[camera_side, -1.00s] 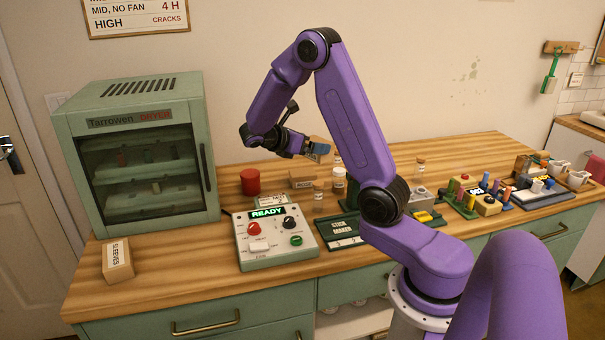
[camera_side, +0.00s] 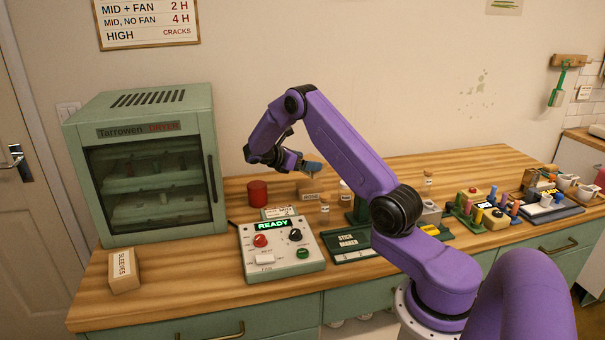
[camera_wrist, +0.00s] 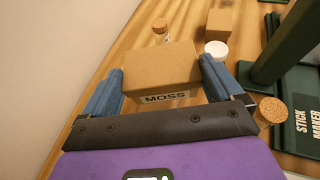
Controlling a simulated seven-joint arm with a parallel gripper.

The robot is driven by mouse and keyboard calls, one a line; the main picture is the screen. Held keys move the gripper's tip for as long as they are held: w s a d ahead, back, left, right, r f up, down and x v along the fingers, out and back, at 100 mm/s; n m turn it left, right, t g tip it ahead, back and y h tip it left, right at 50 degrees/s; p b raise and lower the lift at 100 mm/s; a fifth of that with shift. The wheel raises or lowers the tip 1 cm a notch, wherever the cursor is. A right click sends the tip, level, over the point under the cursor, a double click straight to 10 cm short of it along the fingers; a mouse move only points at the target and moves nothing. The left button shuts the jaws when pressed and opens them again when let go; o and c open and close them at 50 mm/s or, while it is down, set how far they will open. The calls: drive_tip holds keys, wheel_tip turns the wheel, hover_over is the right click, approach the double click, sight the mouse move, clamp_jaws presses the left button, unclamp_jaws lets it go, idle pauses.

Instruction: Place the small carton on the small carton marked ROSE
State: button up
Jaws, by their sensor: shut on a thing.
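My gripper (camera_side: 312,167) is shut on a small brown carton marked MOSS (camera_wrist: 155,68), which sits between the blue fingers in the wrist view. The small carton marked ROSE (camera_side: 311,196) stands on the wooden table in the side view, right below my gripper. The held carton is close above it and mostly hidden by the fingers in the side view. I cannot tell whether the two cartons touch. In the wrist view the held carton hides the space beneath it.
A white-lidded jar (camera_wrist: 216,49) and a cork-topped jar (camera_wrist: 271,109) stand close by. Another brown carton (camera_wrist: 219,22) is farther off. A red cylinder (camera_side: 258,193) is left of the ROSE carton. The control box (camera_side: 278,250) and green stick maker (camera_side: 352,252) lie in front.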

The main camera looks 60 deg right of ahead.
sight(302, 172)
drive_tip(key=shift+w+d+f, duration=0.3)
drive_tip(key=shift+w+f, duration=0.05)
drive_tip(key=shift+f, duration=0.2)
drive_tip(key=shift+w+d+f, duration=0.25)
drive_tip(key=shift+w+f, duration=0.05)
drive_tip(key=shift+f, duration=1.65)
drive_tip(key=shift+f, duration=0.2)
drive_tip(key=o, duration=0.8)
drive_tip(key=shift+r, duration=0.2)
drive_tip(key=v, duration=0.5)
drive_tip(key=shift+w+a, duration=0.1)
drive_tip(key=shift+a, duration=0.05)
wheel_tip(302, 172, up, 7)
